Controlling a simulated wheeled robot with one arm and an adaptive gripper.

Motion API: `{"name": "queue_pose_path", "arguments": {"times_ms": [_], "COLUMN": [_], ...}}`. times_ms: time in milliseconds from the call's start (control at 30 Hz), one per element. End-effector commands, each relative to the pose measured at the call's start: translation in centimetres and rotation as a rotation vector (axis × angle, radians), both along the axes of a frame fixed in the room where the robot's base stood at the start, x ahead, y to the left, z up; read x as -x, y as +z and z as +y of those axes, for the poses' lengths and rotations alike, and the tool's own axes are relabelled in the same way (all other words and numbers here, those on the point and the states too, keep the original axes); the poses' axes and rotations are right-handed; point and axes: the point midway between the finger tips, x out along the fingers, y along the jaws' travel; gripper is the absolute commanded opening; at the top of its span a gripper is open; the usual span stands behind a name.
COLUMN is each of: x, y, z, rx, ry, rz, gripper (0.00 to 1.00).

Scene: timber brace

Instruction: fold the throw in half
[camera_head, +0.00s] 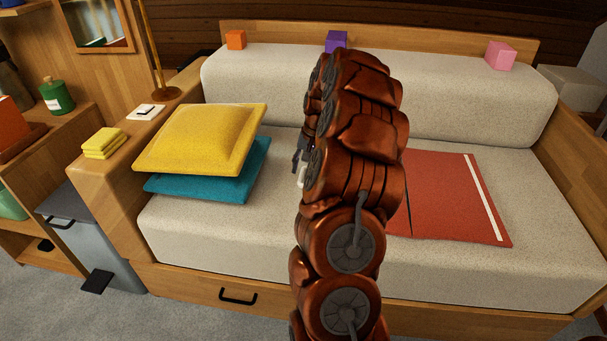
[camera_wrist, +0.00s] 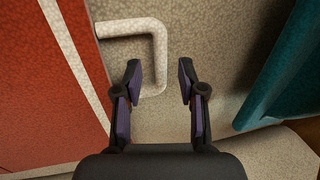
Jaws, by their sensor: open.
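The red throw (camera_head: 450,195) lies flat on the sofa seat, with a white stripe near its right end. My arm hides its left part in the head view. In the wrist view the throw (camera_wrist: 40,90) fills the left side, with a white stripe near its edge. A pale loop handle (camera_wrist: 158,45) stands out from that edge. My gripper (camera_wrist: 159,72) is open, its fingertips either side of the loop's outer bar, with nothing clamped between them. In the head view my gripper is mostly hidden behind my arm.
A yellow cushion (camera_head: 205,138) lies on a teal cushion (camera_head: 220,182) at the seat's left; the teal one also shows at right in the wrist view (camera_wrist: 285,80). Orange (camera_head: 236,40), purple (camera_head: 336,41) and pink (camera_head: 500,56) blocks sit on the backrest. Seat right of the throw is clear.

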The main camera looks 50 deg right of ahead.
Motion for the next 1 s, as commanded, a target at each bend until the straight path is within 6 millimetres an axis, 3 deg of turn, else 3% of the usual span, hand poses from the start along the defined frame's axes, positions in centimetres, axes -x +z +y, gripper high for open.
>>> {"name": "queue_pose_path", "arguments": {"times_ms": [133,400,767,1000], "x": [-0.18,-0.21,-0.21,-0.19], "y": [-1.29,-1.38,-1.38,-1.38], "z": [0.19,0.21,0.21,0.20], "rx": [-0.001,-0.002,-0.001,-0.001], "ry": [0.000,0.000,0.000,0.000], "rz": [0.002,0.001,0.002,0.002], "gripper": [0.40,0.39,0.02,0.00]}}
